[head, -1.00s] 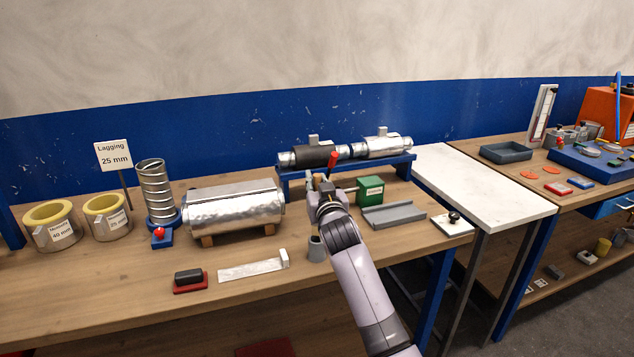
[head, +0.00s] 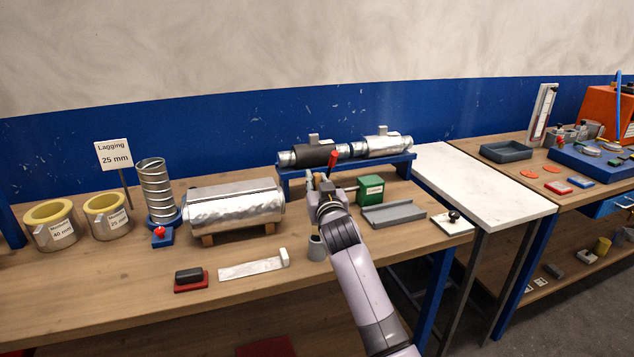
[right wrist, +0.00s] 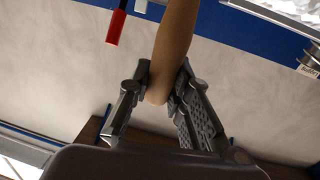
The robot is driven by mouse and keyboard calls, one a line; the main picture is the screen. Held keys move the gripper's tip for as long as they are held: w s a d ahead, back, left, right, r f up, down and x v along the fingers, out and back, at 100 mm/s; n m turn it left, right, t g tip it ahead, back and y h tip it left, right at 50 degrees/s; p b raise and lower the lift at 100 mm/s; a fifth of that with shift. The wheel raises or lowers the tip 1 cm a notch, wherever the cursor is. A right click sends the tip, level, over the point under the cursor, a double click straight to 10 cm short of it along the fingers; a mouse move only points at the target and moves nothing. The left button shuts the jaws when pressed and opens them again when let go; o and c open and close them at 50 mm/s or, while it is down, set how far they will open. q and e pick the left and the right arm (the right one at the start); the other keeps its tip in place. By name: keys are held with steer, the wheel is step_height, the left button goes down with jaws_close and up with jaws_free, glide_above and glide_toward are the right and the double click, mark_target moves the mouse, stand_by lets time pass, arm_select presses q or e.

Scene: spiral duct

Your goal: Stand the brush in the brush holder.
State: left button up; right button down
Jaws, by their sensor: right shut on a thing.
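My right gripper (head: 320,184) is above the workbench, in front of the blue duct stand. In the right wrist view its two fingers (right wrist: 165,100) are closed on a tan wooden handle (right wrist: 172,50), which I take to be the brush. The handle's rounded end sits between the fingers, and the rest runs up out of the picture; no bristles show. A small grey cup (head: 316,248), which looks like the brush holder, stands on the bench just left of my right forearm. My left gripper is not in view.
A blue stand (head: 290,177) carries a duct behind my gripper, with a red lever (head: 332,160) close by. A green box (head: 370,189) and grey tray (head: 394,215) are right of my arm. A foil-wrapped duct (head: 235,205) is left.

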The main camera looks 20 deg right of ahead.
steer(key=shift+f+b, duration=2.3)
steer(key=shift+f, duration=1.15)
steer(key=c, duration=1.4)
jaws_free()
steer(key=s+a, duration=0.1)
steer(key=s, duration=1.1)
